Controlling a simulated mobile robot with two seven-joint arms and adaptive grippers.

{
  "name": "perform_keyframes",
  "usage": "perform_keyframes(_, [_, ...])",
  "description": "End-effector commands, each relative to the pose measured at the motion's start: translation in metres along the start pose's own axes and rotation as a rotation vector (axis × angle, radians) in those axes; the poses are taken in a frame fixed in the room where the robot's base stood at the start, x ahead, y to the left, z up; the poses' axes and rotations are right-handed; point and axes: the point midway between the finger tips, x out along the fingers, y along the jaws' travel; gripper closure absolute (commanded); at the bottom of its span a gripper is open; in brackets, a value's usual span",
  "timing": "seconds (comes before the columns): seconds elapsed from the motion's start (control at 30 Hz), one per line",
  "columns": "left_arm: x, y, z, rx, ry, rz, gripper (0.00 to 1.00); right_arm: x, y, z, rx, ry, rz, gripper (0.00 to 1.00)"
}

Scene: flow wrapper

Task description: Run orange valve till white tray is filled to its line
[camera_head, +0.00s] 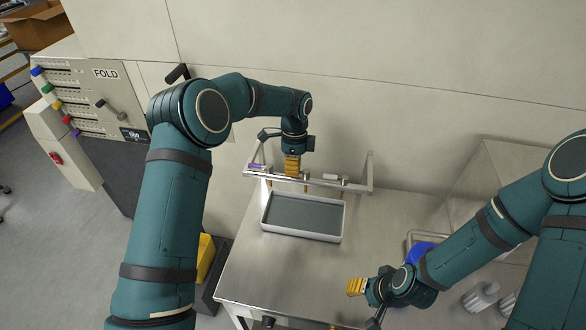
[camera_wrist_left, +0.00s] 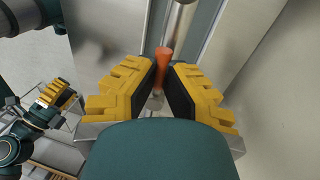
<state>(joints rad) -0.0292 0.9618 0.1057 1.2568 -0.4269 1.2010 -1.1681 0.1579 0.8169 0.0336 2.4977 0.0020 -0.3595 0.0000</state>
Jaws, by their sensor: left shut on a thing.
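The orange valve handle (camera_wrist_left: 163,58) shows between the fingers of my left gripper (camera_wrist_left: 167,85) in the left wrist view. My left gripper is shut on this handle; in the head view the gripper (camera_head: 292,168) points down at the metal rail and hides the handle. The white tray (camera_head: 300,236) sits level on the steel table just in front of the rail. Its inside looks flat and grey; I cannot make out a fill line. My right gripper (camera_head: 356,287) is over the front of the table, apart from the tray; its opening is unclear.
The metal rail (camera_head: 350,186) carries a purple handle (camera_head: 256,167) at its left and a whitish part toward the right. A cabinet marked FOLD (camera_head: 106,74) stands left. Steel table (camera_head: 262,272) is clear front left.

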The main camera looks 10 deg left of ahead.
Motion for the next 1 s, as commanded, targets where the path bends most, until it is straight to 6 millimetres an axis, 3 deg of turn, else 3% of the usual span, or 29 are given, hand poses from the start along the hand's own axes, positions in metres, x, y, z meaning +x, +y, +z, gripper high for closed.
perform_keyframes(0.57, [0.0047, 0.0006, -0.0005, 0.038, -0.009, 0.011, 1.00, 0.0001, 0.0000, 0.0000, 0.000, 0.000, 0.000, 0.53])
perform_keyframes(0.6, [0.0047, 0.0006, -0.0005, 0.037, -0.009, 0.011, 0.75, 0.0001, 0.0000, 0.0000, 0.000, 0.000, 0.000, 0.53])
perform_keyframes(0.67, [0.0043, 0.0004, -0.0004, 0.037, -0.009, 0.010, 0.56, 0.0001, 0.0000, 0.0000, 0.000, 0.000, 0.000, 0.53])
perform_keyframes(1.0, [-0.0004, -0.0008, -0.0004, 0.035, -0.008, 0.003, 0.56, -0.0002, -0.0001, -0.0001, 0.000, 0.000, 0.000, 0.53])
